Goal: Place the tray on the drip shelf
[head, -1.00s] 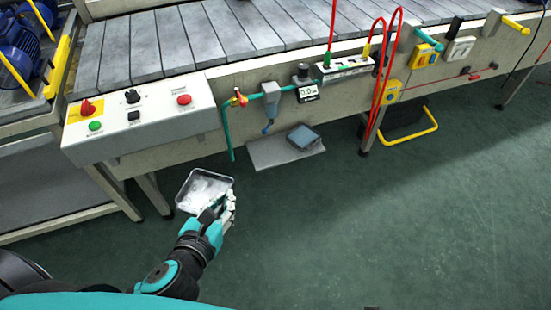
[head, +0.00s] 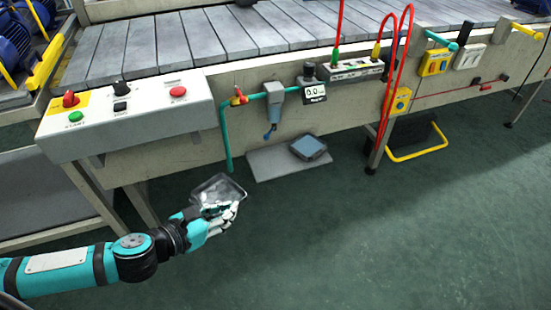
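The tray (head: 210,184) is a shallow, dark-rimmed, partly see-through pan in the middle left of the head view. My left gripper (head: 226,212) is shut on its near edge and holds it tilted, apart from the shelf. The fingers hide part of that edge. The drip shelf (head: 262,169) is a flat grey plate low under the front of the line, just right of and beyond the tray. A dark box with a blue-grey top (head: 309,147) sits on its right part. My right gripper is not in view.
A teal pipe (head: 226,140) hangs down at the shelf's left end. A grey filter unit (head: 273,103) with a blue tip hangs above the shelf. The control box (head: 135,125) juts out at left. Red hoses (head: 386,110) and a table leg stand right. The green floor in front is clear.

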